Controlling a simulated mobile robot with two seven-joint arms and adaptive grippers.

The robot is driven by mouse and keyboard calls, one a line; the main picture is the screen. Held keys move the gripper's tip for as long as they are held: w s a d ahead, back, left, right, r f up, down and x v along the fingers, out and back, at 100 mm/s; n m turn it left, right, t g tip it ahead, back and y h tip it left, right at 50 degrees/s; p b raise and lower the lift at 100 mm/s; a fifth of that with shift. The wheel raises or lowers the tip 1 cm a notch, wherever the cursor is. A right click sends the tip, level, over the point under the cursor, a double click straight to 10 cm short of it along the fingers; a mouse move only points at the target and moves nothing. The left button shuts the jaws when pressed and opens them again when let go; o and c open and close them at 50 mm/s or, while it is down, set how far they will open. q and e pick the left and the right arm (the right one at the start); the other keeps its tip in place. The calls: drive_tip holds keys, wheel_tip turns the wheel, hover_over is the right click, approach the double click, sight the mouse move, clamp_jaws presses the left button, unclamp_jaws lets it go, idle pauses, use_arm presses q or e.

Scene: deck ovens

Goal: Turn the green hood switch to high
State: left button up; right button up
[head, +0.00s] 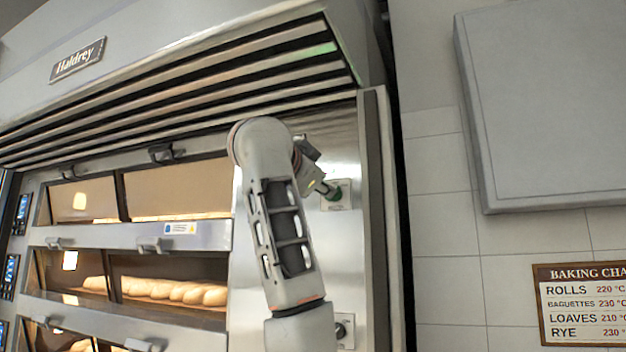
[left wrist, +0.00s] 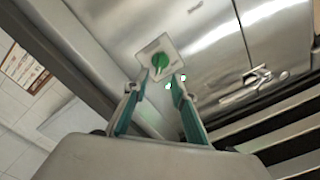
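The green hood switch (head: 335,192) is a round knob on a pale square plate on the steel panel right of the ovens. In the left wrist view the green knob (left wrist: 159,61) shows just beyond the fingertips, with a light pointer line across it. My left gripper (left wrist: 160,80) is open, one finger on each side of the knob's line. I cannot tell whether the tips touch it. In the head view my left gripper (head: 324,187) is at the switch, and my arm hides part of the panel. My right gripper is in neither view.
A second, dark knob (head: 344,329) sits lower on the panel beside my arm. The slatted hood (head: 200,75) overhangs above. Oven doors with handles (head: 150,245) are to the left. A grey wall box (head: 545,100) and a baking chart (head: 585,305) are to the right.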

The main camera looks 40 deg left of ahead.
use_arm(q)
drive_tip(key=shift+v, duration=2.75)
